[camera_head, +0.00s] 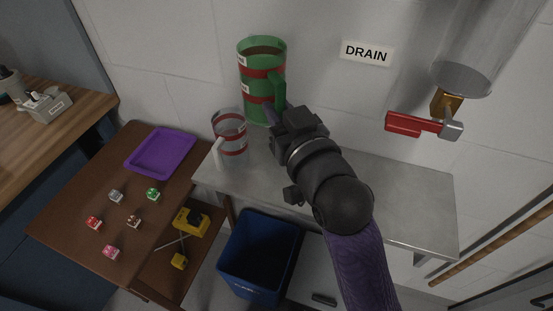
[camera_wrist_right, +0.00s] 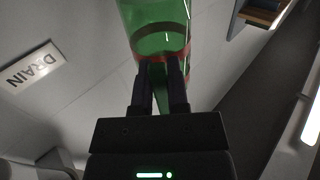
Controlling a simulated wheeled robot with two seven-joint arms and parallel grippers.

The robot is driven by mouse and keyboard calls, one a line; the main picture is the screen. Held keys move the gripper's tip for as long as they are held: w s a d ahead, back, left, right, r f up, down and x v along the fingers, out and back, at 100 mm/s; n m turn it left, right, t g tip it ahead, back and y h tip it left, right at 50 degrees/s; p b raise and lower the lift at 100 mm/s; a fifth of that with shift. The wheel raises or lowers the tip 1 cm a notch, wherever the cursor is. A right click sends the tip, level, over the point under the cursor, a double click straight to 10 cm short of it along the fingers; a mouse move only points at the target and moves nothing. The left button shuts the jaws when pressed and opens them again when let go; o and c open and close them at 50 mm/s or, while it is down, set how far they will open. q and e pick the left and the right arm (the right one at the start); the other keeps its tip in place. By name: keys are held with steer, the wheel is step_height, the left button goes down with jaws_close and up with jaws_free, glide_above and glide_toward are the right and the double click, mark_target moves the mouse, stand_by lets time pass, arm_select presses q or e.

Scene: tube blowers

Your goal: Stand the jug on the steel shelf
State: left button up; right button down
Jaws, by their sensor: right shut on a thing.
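A green see-through jug (camera_head: 256,62) with red bands and white labels is upright, with dark contents showing at its open top. My right gripper (camera_head: 281,112) is shut on its green handle. In the right wrist view the two dark fingers (camera_wrist_right: 161,85) close around the handle, below the jug body (camera_wrist_right: 158,25). The steel shelf (camera_head: 375,190) runs along the wall. The jug's base is at the shelf's back left, and I cannot tell whether it touches the shelf. My left gripper is out of view.
A clear jug (camera_head: 231,135) with red bands and a white handle stands on the shelf's left end, close to the green jug. A red-handled tap (camera_head: 405,124) under a clear cylinder (camera_head: 475,50) hangs over the right part. A blue bin (camera_head: 260,255) stands below. The shelf's right half is bare.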

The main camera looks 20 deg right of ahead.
steer(key=b, duration=0.5)
glide_above(275, 194)
step_height(275, 194, down, 8)
step_height(275, 194, down, 5)
steer(key=shift+w+r+b, duration=0.1)
steer(key=shift+b, duration=1)
step_height(275, 194, down, 5)
steer(key=b, duration=0.2)
steer(key=shift+b, duration=0.35)
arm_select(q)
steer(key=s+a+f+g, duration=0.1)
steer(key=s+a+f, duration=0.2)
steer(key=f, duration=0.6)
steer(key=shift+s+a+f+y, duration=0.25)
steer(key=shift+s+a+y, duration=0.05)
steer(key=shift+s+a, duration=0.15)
arm_select(e)
steer(key=shift+r, duration=0.2)
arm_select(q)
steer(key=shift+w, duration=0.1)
arm_select(e)
steer(key=shift+f, duration=0.1)
steer(key=c, duration=0.6)
jaws_free()
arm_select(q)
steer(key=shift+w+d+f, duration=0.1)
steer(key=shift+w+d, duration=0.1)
